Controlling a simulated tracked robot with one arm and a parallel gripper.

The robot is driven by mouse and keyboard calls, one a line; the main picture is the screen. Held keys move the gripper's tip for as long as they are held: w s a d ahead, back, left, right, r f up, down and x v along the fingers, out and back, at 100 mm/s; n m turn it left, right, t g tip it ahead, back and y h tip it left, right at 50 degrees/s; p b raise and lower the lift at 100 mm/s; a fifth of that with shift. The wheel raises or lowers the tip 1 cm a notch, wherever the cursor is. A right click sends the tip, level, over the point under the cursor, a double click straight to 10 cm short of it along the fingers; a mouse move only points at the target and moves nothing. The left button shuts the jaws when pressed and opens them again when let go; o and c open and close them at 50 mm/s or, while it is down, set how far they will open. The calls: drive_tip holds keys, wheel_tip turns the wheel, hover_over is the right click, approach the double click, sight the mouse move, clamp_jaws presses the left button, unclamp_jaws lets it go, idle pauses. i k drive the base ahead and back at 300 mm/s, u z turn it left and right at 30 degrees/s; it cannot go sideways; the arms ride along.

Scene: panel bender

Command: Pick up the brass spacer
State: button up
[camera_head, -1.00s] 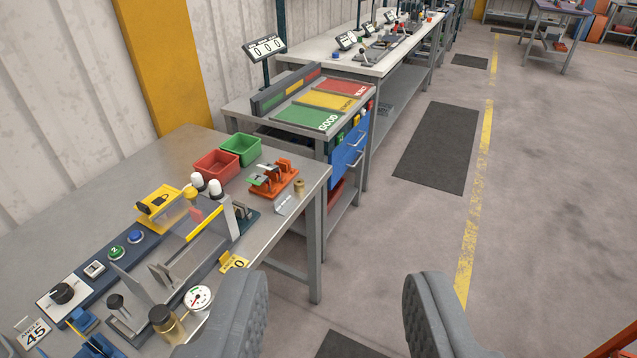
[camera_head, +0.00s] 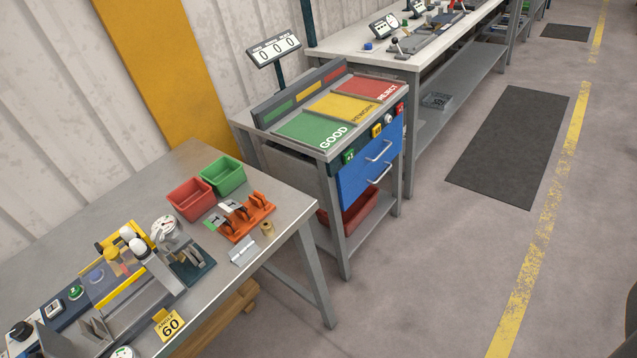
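The brass spacer (camera_head: 267,229) is a small brass-coloured cylinder. It stands on the grey metal workbench (camera_head: 190,155), close to the bench's right edge.
Red (camera_head: 190,199) and green (camera_head: 222,176) bins sit behind the rack. The bender (camera_head: 125,290) fills the bench's front left. A sorting cart (camera_head: 370,178) stands beyond the bench. Open floor (camera_head: 430,270) lies to the right. A dark, unclear shape cuts the right edge.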

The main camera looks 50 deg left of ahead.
sight(268, 229)
drive_tip(key=u, duration=0.25)
drive_tip(key=i, duration=1)
drive_tip(key=u, duration=0.6)
